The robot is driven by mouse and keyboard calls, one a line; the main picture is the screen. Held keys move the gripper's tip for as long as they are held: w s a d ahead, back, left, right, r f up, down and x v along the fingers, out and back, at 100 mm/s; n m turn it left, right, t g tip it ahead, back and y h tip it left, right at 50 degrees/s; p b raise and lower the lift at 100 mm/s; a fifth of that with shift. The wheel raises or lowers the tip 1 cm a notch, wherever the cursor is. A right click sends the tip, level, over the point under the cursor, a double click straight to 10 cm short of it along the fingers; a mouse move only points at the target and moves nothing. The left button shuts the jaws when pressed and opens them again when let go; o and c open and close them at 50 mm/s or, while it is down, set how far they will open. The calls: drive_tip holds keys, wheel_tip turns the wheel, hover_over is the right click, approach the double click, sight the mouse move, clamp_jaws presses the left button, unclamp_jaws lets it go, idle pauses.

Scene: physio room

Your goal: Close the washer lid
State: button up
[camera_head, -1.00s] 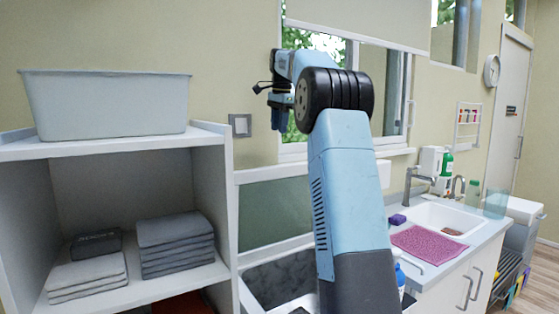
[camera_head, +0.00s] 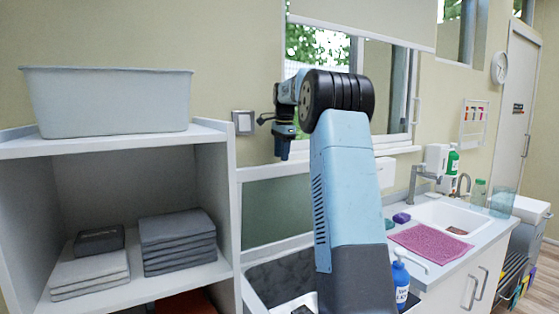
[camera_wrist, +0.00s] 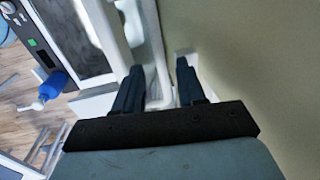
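The washer (camera_head: 245,290) stands below and behind my arm, its dark tub opening (camera_head: 285,278) partly uncovered. Its lid (camera_head: 275,212), a greenish panel in a white frame, stands raised against the wall, its right part hidden by my arm. My gripper (camera_head: 283,150) points down above the lid's top edge in the head view. In the wrist view my gripper (camera_wrist: 157,72) has two dark fingers spread apart, with white edges showing between and beyond them. Nothing is clearly held; I cannot tell whether a finger touches the lid.
A shelf (camera_head: 130,290) with folded towels (camera_head: 178,240) and a grey bin (camera_head: 110,102) stands at left. A sink counter (camera_head: 450,262) with a pink mat (camera_head: 430,243) is at right. A blue bottle (camera_head: 401,282) stands beside the washer, also in the wrist view (camera_wrist: 52,86).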

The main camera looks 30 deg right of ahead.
drive_tip(key=shift+w+f, duration=0.2)
drive_tip(key=shift+f, duration=1.1)
clamp_jaws()
drive_tip(key=shift+a, duration=0.15)
drive_tip(key=shift+s, duration=0.15)
